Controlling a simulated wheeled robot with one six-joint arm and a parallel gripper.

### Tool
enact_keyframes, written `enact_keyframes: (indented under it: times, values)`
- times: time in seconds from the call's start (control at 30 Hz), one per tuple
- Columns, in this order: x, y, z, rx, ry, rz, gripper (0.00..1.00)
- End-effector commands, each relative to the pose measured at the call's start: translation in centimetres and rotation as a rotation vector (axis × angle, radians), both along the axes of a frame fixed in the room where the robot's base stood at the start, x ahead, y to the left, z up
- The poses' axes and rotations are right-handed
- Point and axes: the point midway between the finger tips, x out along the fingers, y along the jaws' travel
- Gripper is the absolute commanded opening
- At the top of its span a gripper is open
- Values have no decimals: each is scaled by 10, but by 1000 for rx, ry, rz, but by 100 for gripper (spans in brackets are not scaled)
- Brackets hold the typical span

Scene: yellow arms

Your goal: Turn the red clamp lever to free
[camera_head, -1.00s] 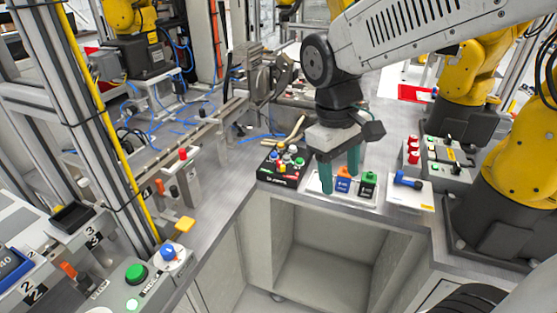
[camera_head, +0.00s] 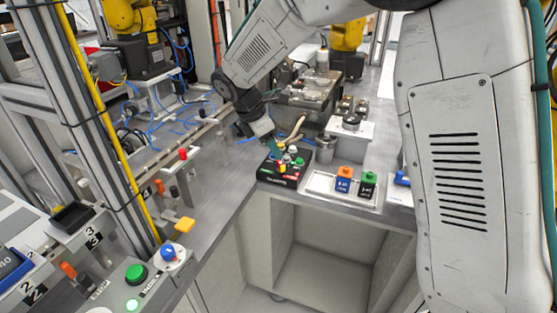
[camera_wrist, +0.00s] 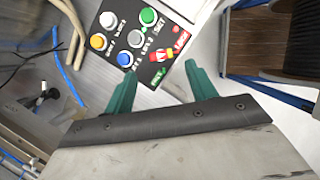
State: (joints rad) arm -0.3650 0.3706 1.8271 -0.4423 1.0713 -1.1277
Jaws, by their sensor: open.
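A black control box (camera_head: 283,183) sits at the left front of the bench. My gripper (camera_wrist: 160,71) is open and empty. Its two teal fingers lie on either side of the lever in the picture, and contact is not visible. In the head view my gripper (camera_head: 277,152) is over the box and partly hides its controls.
White, green, orange, grey and blue buttons crowd the box beside the lever. A pale tray (camera_head: 323,185) holds an orange-topped block (camera_head: 344,178) and a green-topped block (camera_head: 368,184) to the right. A metal cup (camera_head: 325,150) and tan hoses (camera_head: 293,130) are behind.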

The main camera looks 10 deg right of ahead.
Motion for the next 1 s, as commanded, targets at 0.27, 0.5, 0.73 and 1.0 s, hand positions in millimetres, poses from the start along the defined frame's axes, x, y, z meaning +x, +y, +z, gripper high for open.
enact_keyframes:
  times: [0.27, 0.5, 0.73, 1.0]
  values:
    - [2, -18, -43, -1, 4, -4, 56]
    - [3, -24, -58, 1, 0, -4, 56]
    - [3, -25, -59, 1, 0, -4, 56]
    - [3, -24, -59, 1, 0, -4, 12]
